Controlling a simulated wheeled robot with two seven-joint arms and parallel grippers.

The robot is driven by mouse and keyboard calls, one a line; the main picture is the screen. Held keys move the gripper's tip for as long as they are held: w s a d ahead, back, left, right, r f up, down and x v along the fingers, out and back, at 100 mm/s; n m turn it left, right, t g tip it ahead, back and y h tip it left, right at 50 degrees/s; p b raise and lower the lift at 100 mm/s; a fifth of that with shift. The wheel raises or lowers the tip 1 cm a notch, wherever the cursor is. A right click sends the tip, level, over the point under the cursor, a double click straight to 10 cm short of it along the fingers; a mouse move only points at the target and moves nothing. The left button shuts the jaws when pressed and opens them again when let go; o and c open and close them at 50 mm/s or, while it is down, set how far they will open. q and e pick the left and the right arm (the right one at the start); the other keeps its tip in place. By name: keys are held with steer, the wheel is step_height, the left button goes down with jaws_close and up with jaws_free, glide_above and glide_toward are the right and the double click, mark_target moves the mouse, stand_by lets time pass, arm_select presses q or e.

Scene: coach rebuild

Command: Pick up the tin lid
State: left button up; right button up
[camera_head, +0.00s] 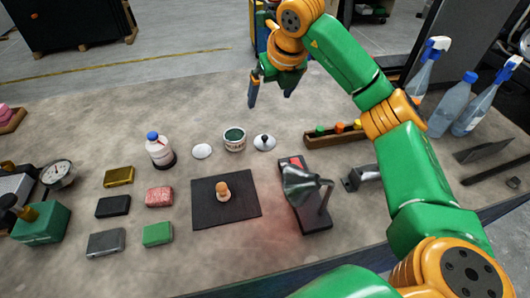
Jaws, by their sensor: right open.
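An open tin (234,141) with a white wall and dark green contents stands near the middle of the bench. A white round lid with a dark knob (265,143) lies just right of the tin. A plain flat white disc (202,152) lies to its left. Either could be the tin lid; I cannot tell which for sure. My right gripper (271,96) is open and empty, with its fingers pointing down, above the bench behind the tin and the lids. My left gripper is not in view.
A white bottle with blue cap (160,151) stands left of the disc. A dark mat (205,213) bears a small wooden-topped object. A metal funnel-like stand (310,195) is in front, a wooden rack (325,136) to the right. Spray bottles (428,68) stand far right.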

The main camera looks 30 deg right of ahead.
steer(key=b, duration=0.8)
glide_toward(266, 138)
steer(key=x, duration=0.2)
steer(key=shift+a+f, duration=0.2)
steer(key=shift+f, duration=0.2)
steer(key=shift+w+f, duration=0.25)
steer(key=p+x, duration=0.2)
steer(key=x, duration=0.4)
steer(key=shift+d, duration=0.15)
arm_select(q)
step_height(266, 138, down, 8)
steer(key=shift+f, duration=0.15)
arm_select(e)
steer(key=shift+r, duration=0.1)
steer(key=c, duration=1.2)
